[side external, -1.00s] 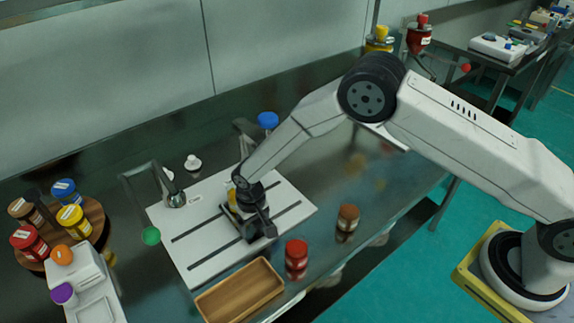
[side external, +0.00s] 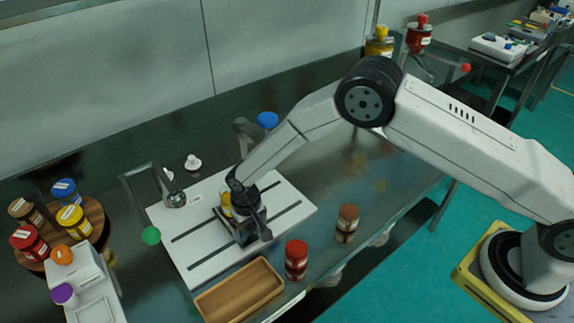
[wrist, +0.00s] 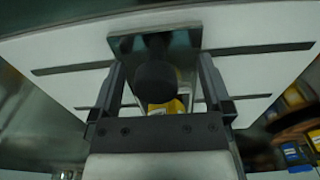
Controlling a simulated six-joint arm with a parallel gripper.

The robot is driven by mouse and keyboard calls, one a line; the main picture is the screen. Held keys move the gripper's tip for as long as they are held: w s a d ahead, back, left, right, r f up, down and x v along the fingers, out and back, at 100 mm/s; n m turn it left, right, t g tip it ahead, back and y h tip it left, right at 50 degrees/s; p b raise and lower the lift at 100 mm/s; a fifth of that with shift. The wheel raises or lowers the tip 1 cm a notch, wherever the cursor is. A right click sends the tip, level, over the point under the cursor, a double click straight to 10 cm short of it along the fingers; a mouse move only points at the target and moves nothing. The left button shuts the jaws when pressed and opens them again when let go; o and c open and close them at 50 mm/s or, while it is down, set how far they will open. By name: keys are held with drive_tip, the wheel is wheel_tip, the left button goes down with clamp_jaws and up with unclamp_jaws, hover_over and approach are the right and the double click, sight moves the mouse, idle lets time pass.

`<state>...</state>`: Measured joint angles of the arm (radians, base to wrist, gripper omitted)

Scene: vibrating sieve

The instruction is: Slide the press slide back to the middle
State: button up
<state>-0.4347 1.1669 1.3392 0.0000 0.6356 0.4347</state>
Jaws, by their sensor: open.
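The press slide is a dark metal plate (wrist: 122,46) with a round black knob (wrist: 155,85), seen in the wrist view on a white board with two dark slots (wrist: 262,48). In the side view the slide's left edge (side external: 221,221) shows near the middle of the white board (side external: 190,262), and my gripper hides most of it. A yellow jar or cap (wrist: 167,107) shows beside the knob in the wrist view. My gripper (wrist: 160,82) is open, its fingers on either side of the knob. Whether a finger touches the knob cannot be told.
A wooden tray (side external: 240,291) lies at the board's front edge, with red (side external: 296,254) and brown (side external: 348,218) jars to its right. A lever with a green ball (side external: 151,236) stands at the board's left. A round rack of jars (side external: 94,213) is farther left.

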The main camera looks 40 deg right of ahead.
drive_tip(key=shift+r, duration=4.5)
drive_tip(key=shift+d+r, duration=0.4)
drive_tip(key=shift+d, duration=0.05)
drive_tip(key=s+d+r+t, duration=0.1)
drive_tip(key=s+d+r, duration=0.25)
drive_tip(key=d, duration=0.25)
drive_tip(key=s+d+r, duration=0.3)
drive_tip(key=d+r, duration=0.2)
drive_tip(key=d, duration=0.1)
drive_tip(key=s+d+r+t, duration=0.1)
drive_tip(key=s+d+r, duration=0.1)
drive_tip(key=s+d, duration=0.7)
drive_tip(key=s, duration=0.4)
drive_tip(key=shift+s+d+r+t, duration=0.2)
drive_tip(key=shift+r+t, duration=0.1)
drive_tip(key=shift+r, duration=0.1)
